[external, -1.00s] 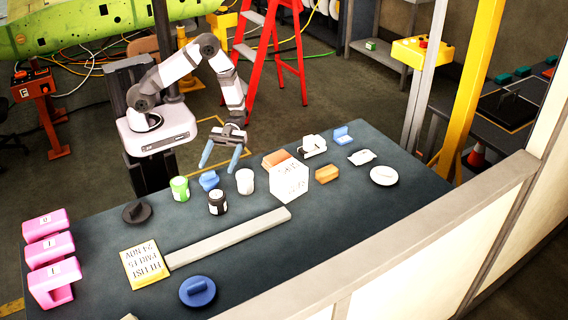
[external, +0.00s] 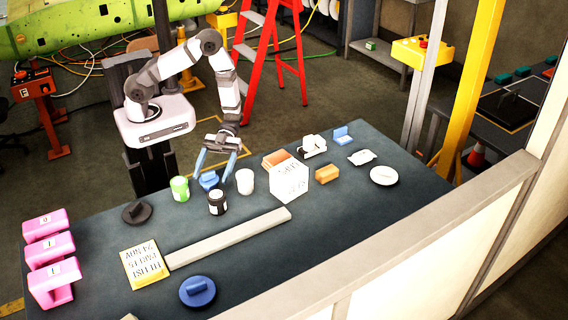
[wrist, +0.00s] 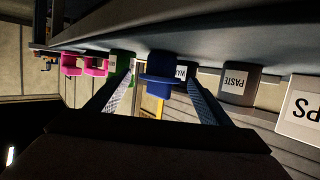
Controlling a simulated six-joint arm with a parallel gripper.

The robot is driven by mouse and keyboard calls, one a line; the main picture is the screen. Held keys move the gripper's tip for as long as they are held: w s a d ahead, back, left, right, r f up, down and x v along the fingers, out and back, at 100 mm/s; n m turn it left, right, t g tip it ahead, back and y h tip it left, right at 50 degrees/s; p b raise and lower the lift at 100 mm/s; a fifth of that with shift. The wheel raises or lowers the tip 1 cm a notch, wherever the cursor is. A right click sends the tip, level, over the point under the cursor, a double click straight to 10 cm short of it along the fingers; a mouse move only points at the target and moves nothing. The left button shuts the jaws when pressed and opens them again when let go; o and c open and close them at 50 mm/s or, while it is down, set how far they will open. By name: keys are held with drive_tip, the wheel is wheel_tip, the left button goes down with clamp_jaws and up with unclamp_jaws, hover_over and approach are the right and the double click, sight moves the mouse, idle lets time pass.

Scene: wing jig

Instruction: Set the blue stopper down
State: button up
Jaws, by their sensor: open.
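A blue stopper (external: 208,181) with a raised grip stands on the dark bench top, between the green-and-white jar and the white cup. My gripper (external: 211,176) is open above it, with one blue finger on either side. In the wrist view, where the bench top appears at the upper side, the stopper (wrist: 159,85) shows as a dark blue disc and stem between the two spread fingers (wrist: 161,92). I see gaps on both sides of it. A larger blue round lidded piece (external: 198,291) lies at the bench's front edge.
Close by are a green-and-white jar (external: 180,189), a black jar (external: 217,202) and a white cup (external: 246,181). A white box (external: 290,181) stands to the right. A long grey bar (external: 230,238) lies in front. Pink holders (external: 50,254) line the left end.

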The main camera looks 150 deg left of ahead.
sight(208, 172)
drive_tip(key=shift+x, duration=1.4)
drive_tip(key=c, duration=1.3)
drive_tip(key=shift+r, duration=0.2)
drive_tip(key=shift+r+b, duration=0.3)
drive_tip(key=shift+r, duration=4.6)
